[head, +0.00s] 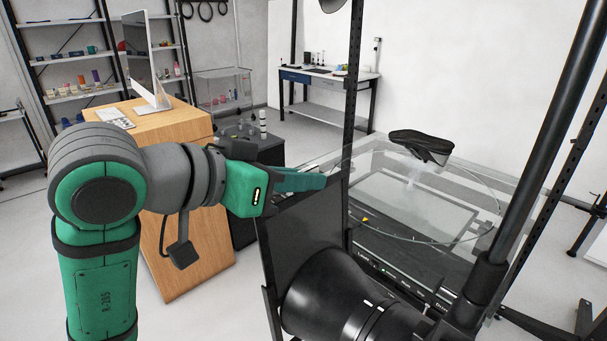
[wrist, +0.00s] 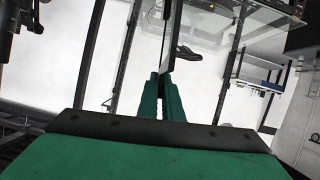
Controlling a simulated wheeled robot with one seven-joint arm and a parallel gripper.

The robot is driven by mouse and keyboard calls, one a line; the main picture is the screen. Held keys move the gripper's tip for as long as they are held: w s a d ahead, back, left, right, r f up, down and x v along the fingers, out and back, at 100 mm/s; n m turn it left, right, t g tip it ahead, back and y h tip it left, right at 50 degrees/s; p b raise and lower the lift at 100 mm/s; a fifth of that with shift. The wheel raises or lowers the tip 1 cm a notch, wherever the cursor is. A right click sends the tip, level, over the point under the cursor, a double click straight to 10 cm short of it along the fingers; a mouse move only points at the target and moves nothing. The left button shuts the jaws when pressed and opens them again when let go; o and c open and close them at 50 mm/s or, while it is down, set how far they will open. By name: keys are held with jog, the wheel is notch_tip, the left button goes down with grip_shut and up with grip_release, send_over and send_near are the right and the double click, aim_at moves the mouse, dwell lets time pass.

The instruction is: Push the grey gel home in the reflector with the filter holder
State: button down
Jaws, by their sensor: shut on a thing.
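The grey gel (head: 306,235) is a dark, flat, upright panel in front of the black reflector (head: 325,292). It shows nearly edge-on in the wrist view as a thin sheet (wrist: 174,38) rising from between my fingers. The filter holder is a thin dark frame along the gel's lower left edge (head: 268,312); much of it is hidden by the gel and reflector. My gripper (head: 318,181) is shut on the gel at its upper edge; its green fingers also show in the wrist view (wrist: 162,92). How deep the gel sits in the holder cannot be told.
A glass turntable (head: 455,235) with a dark shoe (head: 421,146) on it stands behind the reflector. Black upright posts (head: 354,110) rise close to the gel. A wooden desk (head: 180,235) with a monitor (head: 146,60) stands at the left.

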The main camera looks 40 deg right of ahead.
aim_at(261, 254)
jog(key=shift+s+f, duration=0.2)
jog(key=shift+f, duration=1.75)
jog(key=shift+s+f, duration=0.25)
jog(key=shift+f, duration=1.7)
jog(key=shift+s+f, duration=0.2)
jog(key=shift+f, duration=1.75)
jog(key=c, duration=1.8)
grip_release()
jog(key=shift+c, duration=0.2)
jog(key=v, duration=1)
jog(key=shift+a+r, duration=0.1)
jog(key=shift+a, duration=0.25)
